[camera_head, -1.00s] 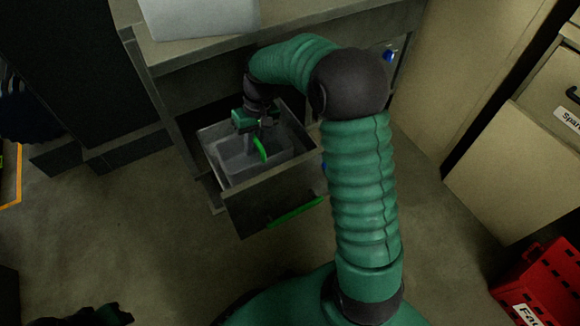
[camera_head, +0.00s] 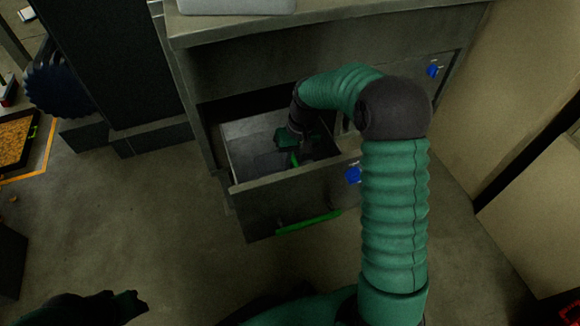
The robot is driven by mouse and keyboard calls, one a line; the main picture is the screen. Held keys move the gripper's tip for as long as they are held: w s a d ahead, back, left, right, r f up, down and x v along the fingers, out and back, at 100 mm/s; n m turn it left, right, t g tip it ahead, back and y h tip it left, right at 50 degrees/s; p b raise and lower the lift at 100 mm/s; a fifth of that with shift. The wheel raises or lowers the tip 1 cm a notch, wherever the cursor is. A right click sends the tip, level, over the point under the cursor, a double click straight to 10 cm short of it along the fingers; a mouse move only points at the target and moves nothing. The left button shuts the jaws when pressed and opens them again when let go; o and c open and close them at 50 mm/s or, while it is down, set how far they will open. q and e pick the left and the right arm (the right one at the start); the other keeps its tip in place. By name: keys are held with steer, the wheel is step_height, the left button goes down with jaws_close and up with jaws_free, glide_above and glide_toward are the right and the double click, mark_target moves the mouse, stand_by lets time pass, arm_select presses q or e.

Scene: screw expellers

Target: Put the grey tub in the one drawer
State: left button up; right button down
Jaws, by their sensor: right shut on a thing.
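The open drawer (camera_head: 290,205) with a green handle juts out of the grey cabinet below the worktop. My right gripper (camera_head: 295,160) reaches down inside it, its green fingertip low between the drawer walls. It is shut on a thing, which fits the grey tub. The tub's outline is hard to tell from the dark grey drawer inside, and my wrist and arm hide part of it. My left gripper (camera_head: 130,302) is a dark shape at the lower left, away from the drawer; its fingers are unclear.
The worktop (camera_head: 330,14) overhangs the drawer, with a light grey box (camera_head: 235,6) on it. Blue knobs (camera_head: 353,175) are on the cabinet front. A pale cabinet (camera_head: 530,230) stands at the right. The floor left of the drawer is clear.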

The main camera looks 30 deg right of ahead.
steer(key=shift+a, duration=0.1)
steer(key=c, duration=1.4)
jaws_free()
steer(key=r+p, duration=0.1)
steer(key=r, duration=0.1)
steer(key=d+r+p, duration=0.1)
steer(key=r+p, duration=0.1)
steer(key=r, duration=0.1)
steer(key=r+p, duration=0.2)
steer(key=shift+s+d+r, duration=0.15)
steer(key=shift+d+r, duration=0.1)
steer(key=shift+r, duration=0.1)
